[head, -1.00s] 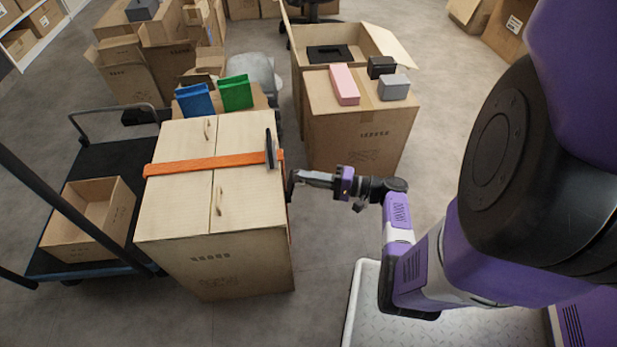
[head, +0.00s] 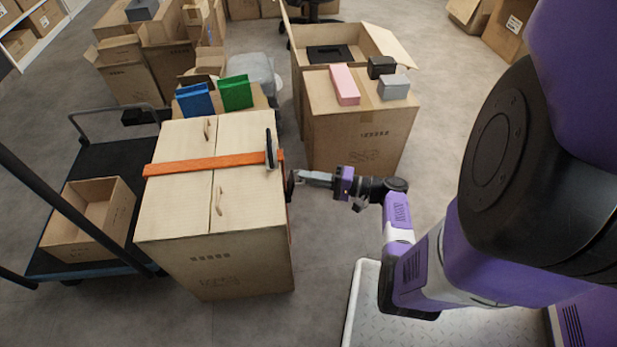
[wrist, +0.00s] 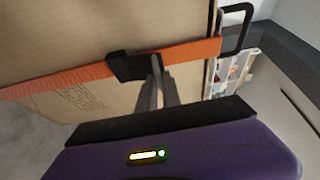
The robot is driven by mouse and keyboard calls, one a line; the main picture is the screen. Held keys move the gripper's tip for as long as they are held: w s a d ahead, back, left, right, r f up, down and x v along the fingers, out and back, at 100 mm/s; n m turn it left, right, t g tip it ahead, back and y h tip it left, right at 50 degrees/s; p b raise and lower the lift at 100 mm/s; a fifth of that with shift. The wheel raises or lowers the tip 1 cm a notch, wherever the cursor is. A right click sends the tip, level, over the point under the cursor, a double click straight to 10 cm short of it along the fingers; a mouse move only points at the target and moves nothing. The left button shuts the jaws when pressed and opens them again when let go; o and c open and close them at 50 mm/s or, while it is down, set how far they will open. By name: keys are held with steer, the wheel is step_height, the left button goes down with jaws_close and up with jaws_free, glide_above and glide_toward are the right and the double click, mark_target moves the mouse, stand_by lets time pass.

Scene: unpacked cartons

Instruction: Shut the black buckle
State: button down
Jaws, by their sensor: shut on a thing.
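A large closed carton (head: 180,255) has an orange strap (head: 195,165) across its lid and down its right side. A black buckle part (head: 270,149) stands raised on the strap at the lid's right edge. In the wrist view this part shows as an open black loop (wrist: 246,30). My gripper (head: 299,178) is at the carton's right side, below that edge. In the wrist view its fingers (wrist: 157,68) are shut on a black piece (wrist: 126,67) on the strap. The fingers partly hide this piece, and their exact hold on it is unclear.
A carton (head: 358,130) with a pink box (head: 344,84) and small dark and grey boxes stands behind my gripper. A cart (head: 95,255) with an open carton (head: 75,235) is at left. The floor between my arm and the strapped carton is clear.

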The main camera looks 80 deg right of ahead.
steer(key=g+p, duration=0.1)
steer(key=p, duration=0.1)
steer(key=w+r+p, duration=0.1)
steer(key=p, duration=0.1)
steer(key=shift+w+a+r+n+g, duration=0.1)
steer(key=shift+a+r+n+g, duration=0.05)
steer(key=shift+a+n+g, duration=0.2)
steer(key=shift+g+p, duration=0.25)
steer(key=shift+p, duration=0.15)
steer(key=shift+w, duration=0.1)
steer(key=c, duration=1.5)
jaws_free()
steer(key=shift+c, duration=0.2)
